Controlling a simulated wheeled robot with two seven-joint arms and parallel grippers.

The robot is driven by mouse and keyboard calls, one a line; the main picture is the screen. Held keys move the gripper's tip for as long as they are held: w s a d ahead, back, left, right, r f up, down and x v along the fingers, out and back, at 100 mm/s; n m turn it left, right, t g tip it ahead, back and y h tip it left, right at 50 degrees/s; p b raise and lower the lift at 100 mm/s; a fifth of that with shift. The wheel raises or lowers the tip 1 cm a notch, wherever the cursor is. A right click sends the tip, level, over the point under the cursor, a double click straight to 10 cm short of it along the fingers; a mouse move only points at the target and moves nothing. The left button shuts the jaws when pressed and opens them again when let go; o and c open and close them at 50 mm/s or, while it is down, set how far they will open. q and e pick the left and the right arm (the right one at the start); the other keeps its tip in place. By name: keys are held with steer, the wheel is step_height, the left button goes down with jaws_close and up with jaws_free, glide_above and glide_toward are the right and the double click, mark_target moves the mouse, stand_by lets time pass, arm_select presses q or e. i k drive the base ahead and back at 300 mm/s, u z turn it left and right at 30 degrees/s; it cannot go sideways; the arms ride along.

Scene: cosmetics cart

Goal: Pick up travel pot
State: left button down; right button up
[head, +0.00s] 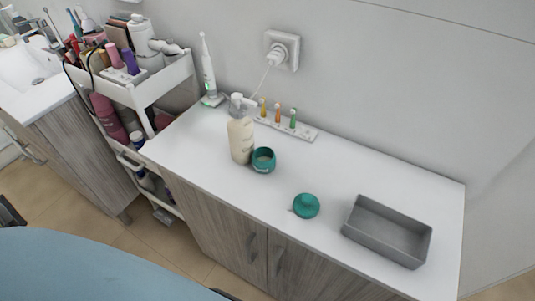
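The travel pot looks to be the small round teal pot (263,161), which stands upright and open on the white counter. It is close beside a cream pump bottle (240,138), and I cannot tell whether the two touch. A round teal piece that looks like its lid (306,206) lies on the counter, apart from the pot, to the right and nearer to me. Neither of my grippers shows in the head view.
A grey open tray (388,232) sits at the counter's right. Behind the pot are a rack of small coloured brush heads (285,124) and an electric toothbrush (208,72). A loaded white cart (142,95) stands left. The counter's far right is bare.

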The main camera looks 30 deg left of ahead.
mark_target(263, 158)
steer(key=z, duration=0.8)
steer(key=k, duration=0.8)
steer(key=u, duration=0.7)
